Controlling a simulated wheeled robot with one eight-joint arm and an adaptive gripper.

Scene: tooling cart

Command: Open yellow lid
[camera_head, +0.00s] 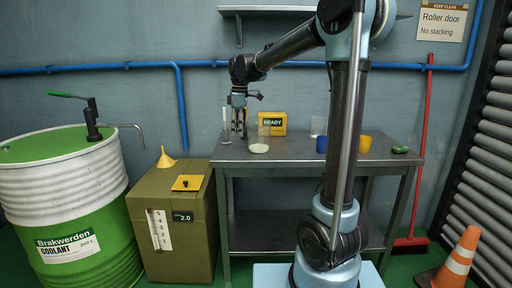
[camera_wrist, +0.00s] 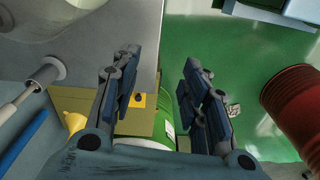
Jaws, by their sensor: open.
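The yellow lid (camera_head: 187,183) is a flat square plate with a dark knob, lying flat on top of the olive box (camera_head: 180,236) and looking shut. In the wrist view the yellow lid (camera_wrist: 138,101) shows beyond the left finger, which stands partly in front of the olive box (camera_wrist: 70,99). My gripper (camera_head: 238,134) is over the left end of the metal table, above and to the right of the lid and apart from it. In the wrist view my gripper (camera_wrist: 160,62) has its fingers spread with nothing between them.
A yellow funnel (camera_head: 165,158) stands on the box's back left corner. The coolant drum (camera_head: 88,215) with a pump is to the left.

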